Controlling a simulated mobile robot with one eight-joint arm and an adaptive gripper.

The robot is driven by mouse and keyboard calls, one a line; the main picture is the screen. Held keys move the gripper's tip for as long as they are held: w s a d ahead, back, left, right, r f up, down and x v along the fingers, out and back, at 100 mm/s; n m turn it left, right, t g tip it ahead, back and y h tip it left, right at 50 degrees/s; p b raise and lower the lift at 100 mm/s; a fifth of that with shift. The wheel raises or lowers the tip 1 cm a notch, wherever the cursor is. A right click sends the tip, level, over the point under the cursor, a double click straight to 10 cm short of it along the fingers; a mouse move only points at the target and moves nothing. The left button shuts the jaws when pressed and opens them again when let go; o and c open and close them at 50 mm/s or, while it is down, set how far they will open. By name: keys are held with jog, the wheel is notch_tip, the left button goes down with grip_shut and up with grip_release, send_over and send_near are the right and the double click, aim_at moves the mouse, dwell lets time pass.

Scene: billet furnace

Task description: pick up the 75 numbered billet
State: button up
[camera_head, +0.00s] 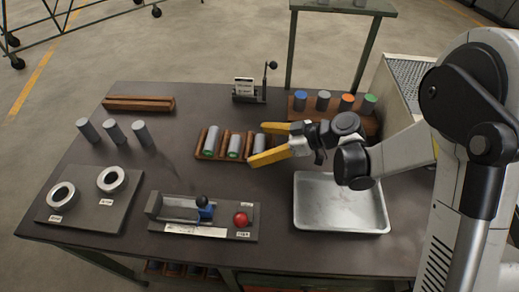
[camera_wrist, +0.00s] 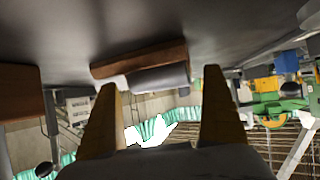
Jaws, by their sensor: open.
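Three grey billets lie in a wooden rack (camera_head: 223,159) mid-table: a left one (camera_head: 212,138), a middle one (camera_head: 234,145) and a right one (camera_head: 259,143). The left and middle ones show green ends. No number is readable, so I cannot tell which is 75. My gripper (camera_head: 261,145) is open, its yellow fingers spread at the right end of the rack around the right billet, with no clear contact. In the wrist view, a grey billet (camera_wrist: 158,79) lies against a brown wooden piece (camera_wrist: 140,58), seen between my fingertips (camera_wrist: 161,80).
Upright grey cylinders (camera_head: 114,132) stand at left, behind a plate with two rings (camera_head: 110,180). A fixture with a red button (camera_head: 241,219) is in front. A metal tray (camera_head: 340,218) lies right. Colour-topped cylinders (camera_head: 347,103) stand at back right.

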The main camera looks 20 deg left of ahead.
jog(key=c, duration=1.6)
jog(key=shift+r, duration=0.1)
